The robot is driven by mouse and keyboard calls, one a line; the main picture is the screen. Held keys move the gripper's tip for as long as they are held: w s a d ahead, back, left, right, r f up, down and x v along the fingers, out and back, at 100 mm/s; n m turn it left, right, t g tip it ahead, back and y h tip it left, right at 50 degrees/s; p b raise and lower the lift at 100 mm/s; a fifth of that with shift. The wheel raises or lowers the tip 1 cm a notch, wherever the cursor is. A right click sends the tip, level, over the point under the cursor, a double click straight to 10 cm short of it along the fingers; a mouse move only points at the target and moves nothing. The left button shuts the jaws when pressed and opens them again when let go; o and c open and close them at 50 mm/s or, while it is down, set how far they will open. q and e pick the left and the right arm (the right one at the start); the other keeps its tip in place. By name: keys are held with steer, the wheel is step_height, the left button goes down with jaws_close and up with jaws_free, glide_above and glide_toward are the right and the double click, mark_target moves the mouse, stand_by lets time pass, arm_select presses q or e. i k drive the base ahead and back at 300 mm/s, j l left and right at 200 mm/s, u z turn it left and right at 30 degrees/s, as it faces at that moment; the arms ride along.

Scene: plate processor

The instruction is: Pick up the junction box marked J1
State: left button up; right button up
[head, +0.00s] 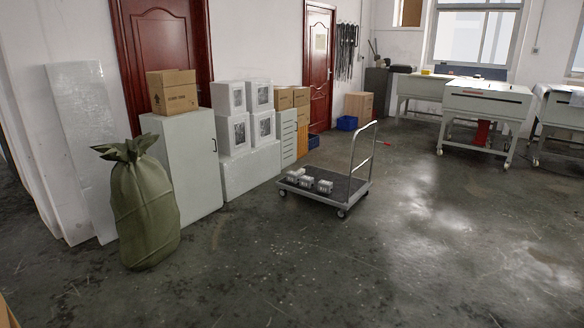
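Three small light-grey boxes sit on the dark deck of a flatbed cart (345,190) in the middle of the head view. One box (296,174) is at the back left, one box (306,182) is in the middle, and one box (324,187) is at the right. Dark marks show on their front sides, but they are too small to read, so I cannot tell which is J1. Neither of my grippers is in view.
Open grey floor (400,270) lies in front of and right of the cart. The cart's tall push handle (373,125) stands on its right. A green sack (145,210), a white cabinet (190,165) and stacked cartons line the left wall. White tables (487,100) stand at the back right.

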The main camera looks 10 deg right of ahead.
mark_target(307, 181)
steer(key=i+l+z, duration=0.2)
steer(key=i+z, duration=1.05)
steer(key=i+u, duration=0.15)
steer(key=i, duration=0.4)
steer(key=i+u, duration=0.2)
steer(key=i, duration=0.35)
steer(key=i+l+u, duration=0.15)
steer(key=i, duration=0.35)
steer(key=i+l+u, duration=0.15)
steer(key=i, duration=0.4)
steer(key=i+l+u, duration=0.15)
steer(key=i+u, duration=0.2)
steer(key=i+l+u, duration=0.35)
steer(key=i, duration=0.2)
steer(key=i+j, duration=0.3)
steer(key=i, duration=0.25)
steer(key=i+j+z, duration=0.1)
steer(key=i+j, duration=0.25)
steer(key=i, duration=0.15)
steer(key=i+j, duration=0.35)
steer(key=i, duration=0.2)
steer(key=l+z, duration=0.05)
